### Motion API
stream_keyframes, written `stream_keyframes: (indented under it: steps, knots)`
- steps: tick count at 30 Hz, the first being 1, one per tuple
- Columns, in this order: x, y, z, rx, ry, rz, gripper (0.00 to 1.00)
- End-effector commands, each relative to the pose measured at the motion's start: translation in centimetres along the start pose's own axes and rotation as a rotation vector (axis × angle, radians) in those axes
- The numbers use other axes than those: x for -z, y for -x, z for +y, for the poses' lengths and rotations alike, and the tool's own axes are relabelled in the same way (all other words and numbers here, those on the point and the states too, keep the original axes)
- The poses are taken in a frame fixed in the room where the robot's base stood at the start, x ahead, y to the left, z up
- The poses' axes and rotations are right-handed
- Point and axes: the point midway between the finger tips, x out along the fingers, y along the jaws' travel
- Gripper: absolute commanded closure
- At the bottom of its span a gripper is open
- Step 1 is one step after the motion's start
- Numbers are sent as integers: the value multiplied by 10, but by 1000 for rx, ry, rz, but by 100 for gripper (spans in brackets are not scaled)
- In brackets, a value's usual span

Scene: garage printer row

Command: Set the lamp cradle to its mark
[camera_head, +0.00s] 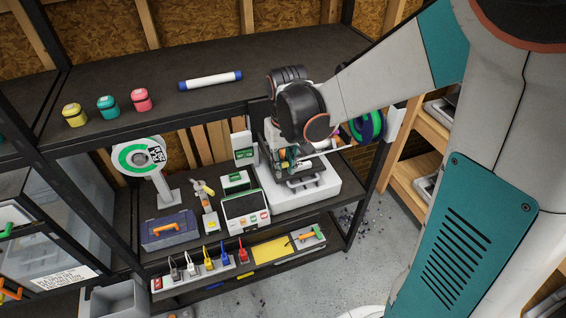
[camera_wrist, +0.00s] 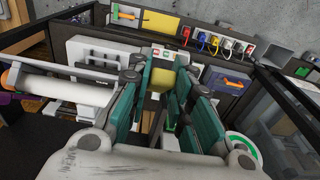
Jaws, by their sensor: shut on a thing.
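My gripper (camera_head: 287,158) is over the white printer (camera_head: 318,189) on the middle shelf, pointing down. In the wrist view its teal fingers (camera_wrist: 162,72) are closed around a small yellowish block (camera_wrist: 160,80). I take this block to be part of the lamp cradle, but cannot be sure. A white tube (camera_wrist: 55,88) with an orange end runs left from beside the fingers. The wrist and fingers hide much of the cradle in the head view. I cannot make out the mark.
A control box (camera_head: 246,208) and a grey-blue toolbox (camera_head: 170,231) stand left of the printer. Coloured plugs line a power strip (camera_head: 190,279) along the front. The upper shelf (camera_head: 150,85) holds three small jars and a blue-ended tube (camera_head: 210,80).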

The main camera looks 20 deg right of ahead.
Motion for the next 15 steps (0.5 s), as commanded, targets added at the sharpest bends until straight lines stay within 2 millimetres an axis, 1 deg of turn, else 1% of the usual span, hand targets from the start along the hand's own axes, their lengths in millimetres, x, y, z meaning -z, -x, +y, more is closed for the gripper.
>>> stream_keyframes:
  steps: [15]
  knots:
    - [-9,-19,0,0,0,254,100]
